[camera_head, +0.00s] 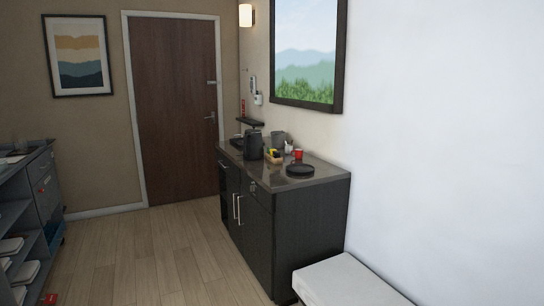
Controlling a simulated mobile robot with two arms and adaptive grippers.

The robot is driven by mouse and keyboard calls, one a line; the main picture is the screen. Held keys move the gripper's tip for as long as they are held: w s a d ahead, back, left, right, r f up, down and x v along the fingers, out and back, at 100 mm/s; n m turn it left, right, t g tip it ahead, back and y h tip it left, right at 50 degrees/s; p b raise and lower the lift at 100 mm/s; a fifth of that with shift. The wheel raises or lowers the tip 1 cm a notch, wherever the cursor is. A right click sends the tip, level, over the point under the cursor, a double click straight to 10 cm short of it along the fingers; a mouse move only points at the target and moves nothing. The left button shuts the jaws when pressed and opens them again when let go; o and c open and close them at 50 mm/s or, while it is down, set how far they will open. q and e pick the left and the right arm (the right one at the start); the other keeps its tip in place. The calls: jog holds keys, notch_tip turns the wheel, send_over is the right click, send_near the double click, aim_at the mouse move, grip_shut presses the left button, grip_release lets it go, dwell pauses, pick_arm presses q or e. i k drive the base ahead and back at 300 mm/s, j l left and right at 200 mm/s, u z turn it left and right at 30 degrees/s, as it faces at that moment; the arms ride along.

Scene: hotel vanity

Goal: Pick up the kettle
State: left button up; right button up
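A dark kettle (254,145) stands upright near the left front part of the countertop (322,173) of a dark cabinet (295,225). It is small in the head view, and its handle and spout are hard to make out. Neither of my grippers shows in the view, so nothing is seen touching the kettle.
A small basket (273,158), a red cup (298,154), a grey container (278,139) and a black round tray (300,170) share the countertop. A white bench (348,283) stands at the near right, a grey shelf cart (40,205) at left. The wooden floor (165,255) between is clear.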

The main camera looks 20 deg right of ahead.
aim_at(253, 150)
jog(key=z, duration=0.75)
jog(key=i+j, duration=0.15)
jog(key=i, duration=0.45)
jog(key=i+j+z, duration=0.1)
jog(key=i, duration=0.45)
jog(key=i+j, duration=0.2)
jog(key=i, duration=0.4)
jog(key=i+j, duration=0.2)
jog(key=i, duration=0.4)
jog(key=l+z, duration=0.05)
